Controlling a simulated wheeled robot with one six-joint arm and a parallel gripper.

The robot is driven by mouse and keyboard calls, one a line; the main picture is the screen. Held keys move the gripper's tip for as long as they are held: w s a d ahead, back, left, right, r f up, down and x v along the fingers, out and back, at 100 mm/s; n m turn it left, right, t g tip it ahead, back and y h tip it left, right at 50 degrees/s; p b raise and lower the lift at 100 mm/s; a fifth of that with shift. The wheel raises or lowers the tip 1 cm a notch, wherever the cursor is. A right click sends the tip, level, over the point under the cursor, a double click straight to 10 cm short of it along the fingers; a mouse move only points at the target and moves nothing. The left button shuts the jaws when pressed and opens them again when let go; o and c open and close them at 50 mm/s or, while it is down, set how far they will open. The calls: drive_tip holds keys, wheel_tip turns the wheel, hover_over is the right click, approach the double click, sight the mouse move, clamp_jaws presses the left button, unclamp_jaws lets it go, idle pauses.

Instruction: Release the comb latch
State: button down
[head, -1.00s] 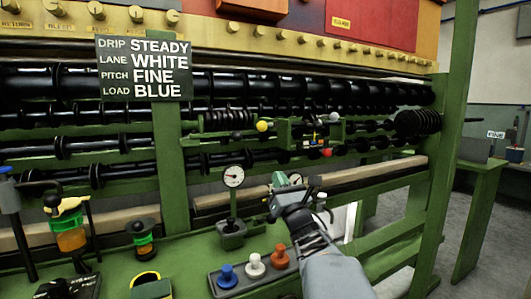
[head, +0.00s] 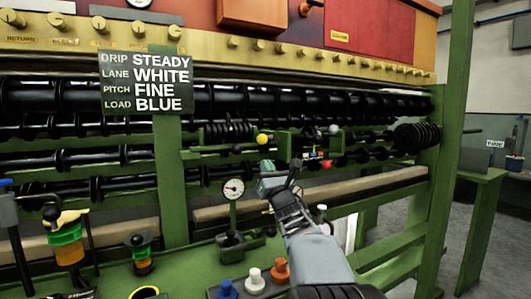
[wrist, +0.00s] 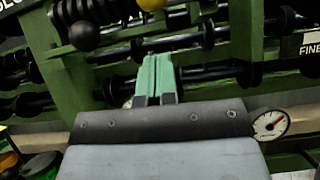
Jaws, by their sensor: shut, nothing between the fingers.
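My gripper (head: 267,168) is shut and empty, raised in front of the green machine's rollers. In the wrist view its green fingers (wrist: 156,76) are pressed together, pointing at the dark rollers. A yellow ball knob (head: 262,139) is just above the fingertips in the head view; it also shows at the top edge of the wrist view (wrist: 152,4). A black ball knob (head: 236,149) is to its left. A red knob (head: 327,165) and a grey knob (head: 333,130) are on the right of a green bracket. I cannot tell which part is the comb latch.
A dial gauge (head: 232,188) stands close below left of my gripper. Blue (head: 227,290), white (head: 255,281) and orange (head: 280,270) knobs stand on the bench below my arm. A sign (head: 146,83) hangs on the left post. A green side table (head: 486,180) is at right.

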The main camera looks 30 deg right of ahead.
drive_tip(key=shift+w+d+r, duration=0.1)
drive_tip(key=shift+w+r, duration=0.1)
drive_tip(key=shift+r, duration=0.5)
drive_tip(key=shift+w+r, duration=0.15)
drive_tip(key=shift+r, duration=0.55)
drive_tip(key=shift+w+d+r, duration=0.1)
drive_tip(key=shift+w+r, duration=0.1)
drive_tip(key=shift+r, duration=0.5)
